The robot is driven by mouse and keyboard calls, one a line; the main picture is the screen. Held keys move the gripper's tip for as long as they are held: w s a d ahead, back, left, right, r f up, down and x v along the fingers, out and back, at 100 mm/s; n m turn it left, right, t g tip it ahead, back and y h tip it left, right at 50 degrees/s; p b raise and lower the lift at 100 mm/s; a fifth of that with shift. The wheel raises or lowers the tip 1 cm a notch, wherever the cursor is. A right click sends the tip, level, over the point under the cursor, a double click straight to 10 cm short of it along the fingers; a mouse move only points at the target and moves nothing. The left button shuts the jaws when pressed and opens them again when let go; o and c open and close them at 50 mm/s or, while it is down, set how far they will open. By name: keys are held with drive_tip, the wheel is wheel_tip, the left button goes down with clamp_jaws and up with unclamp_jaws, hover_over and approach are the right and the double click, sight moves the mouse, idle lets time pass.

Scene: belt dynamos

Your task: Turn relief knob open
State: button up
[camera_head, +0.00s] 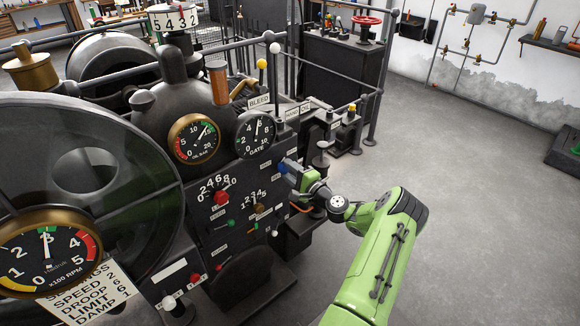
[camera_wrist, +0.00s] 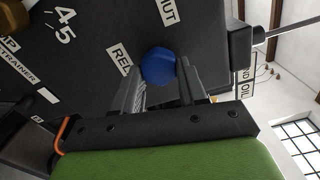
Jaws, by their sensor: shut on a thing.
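The relief knob is a round blue knob (camera_wrist: 159,66) on the dark panel, beside a partly hidden white label starting "REL" (camera_wrist: 121,59). My gripper (camera_wrist: 160,84) is shut on the blue knob, with one finger on each side of it in the wrist view. In the head view my gripper (camera_head: 289,168) reaches the panel's right side from the right, and a little of the blue knob (camera_head: 282,167) shows at its tip. How far the knob is turned cannot be told.
The gate gauge (camera_head: 256,134) is above my gripper. A railing (camera_head: 372,110) stands behind. The floor to the right (camera_head: 470,190) is clear.

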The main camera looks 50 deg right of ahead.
drive_tip(key=m+p, duration=0.1)
drive_tip(key=m, duration=0.2)
drive_tip(key=shift+r+m, duration=0.1)
drive_tip(key=shift+m, duration=0.5)
drive_tip(key=o, duration=1)
drive_tip(key=shift+o, duration=0.2)
drive_tip(key=s+a+p, duration=0.1)
drive_tip(key=s+p, duration=0.1)
drive_tip(key=s, duration=1.3)
drive_tip(key=shift+s+a, duration=0.35)
drive_tip(key=shift+a, duration=0.05)
